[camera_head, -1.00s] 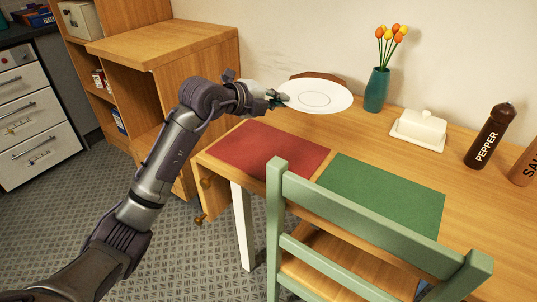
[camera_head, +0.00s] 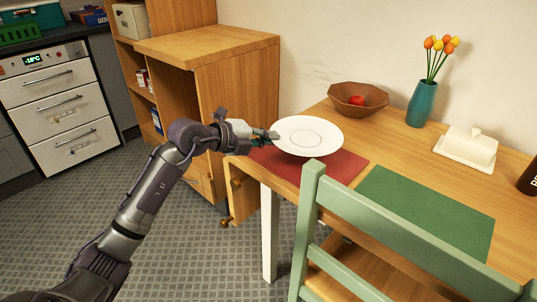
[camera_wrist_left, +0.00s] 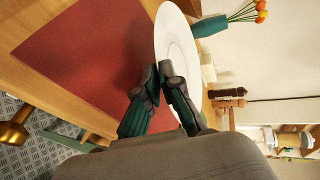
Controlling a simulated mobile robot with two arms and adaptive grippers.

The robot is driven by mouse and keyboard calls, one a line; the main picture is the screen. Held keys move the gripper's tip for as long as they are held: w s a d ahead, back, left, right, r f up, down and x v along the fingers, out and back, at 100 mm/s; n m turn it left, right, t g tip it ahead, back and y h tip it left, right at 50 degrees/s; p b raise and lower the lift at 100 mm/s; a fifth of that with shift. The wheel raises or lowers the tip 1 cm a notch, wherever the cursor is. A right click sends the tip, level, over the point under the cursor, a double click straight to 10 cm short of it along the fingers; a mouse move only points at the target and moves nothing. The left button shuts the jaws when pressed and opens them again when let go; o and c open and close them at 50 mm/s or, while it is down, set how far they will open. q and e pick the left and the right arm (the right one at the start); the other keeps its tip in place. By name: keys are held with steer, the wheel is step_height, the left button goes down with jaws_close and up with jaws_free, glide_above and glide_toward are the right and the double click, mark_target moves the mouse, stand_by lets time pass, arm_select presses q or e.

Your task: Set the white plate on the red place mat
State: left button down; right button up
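The white plate (camera_head: 307,135) is held at its left edge by my left gripper (camera_head: 272,135), over the back part of the red place mat (camera_head: 335,167). In the left wrist view, the gripper fingers (camera_wrist_left: 158,84) are closed on the rim of the plate (camera_wrist_left: 178,45), and the red mat (camera_wrist_left: 85,50) lies below and to the left. The plate hides part of the mat in the head view. The plate looks a little above the mat; the exact gap cannot be told. My right gripper is not in view.
A wooden bowl with a red fruit (camera_head: 358,100) stands behind the plate. A teal vase of tulips (camera_head: 421,104), a white butter dish (camera_head: 467,148) and a green mat (camera_head: 428,210) are to the right. A green chair (camera_head: 400,232) stands at the table's front.

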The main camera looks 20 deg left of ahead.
mark_target(268, 161)
arm_select(q)
steer(key=shift+a+f, duration=0.1)
steer(key=shift+f, duration=0.05)
step_height(268, 161, down, 4)
steer(key=shift+r+b, duration=0.1)
steer(key=shift+b, duration=0.5)
steer(key=shift+r, duration=0.1)
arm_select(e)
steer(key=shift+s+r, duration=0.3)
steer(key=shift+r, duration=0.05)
arm_select(q)
steer(key=c, duration=1.6)
jaws_free()
steer(key=shift+f, duration=0.2)
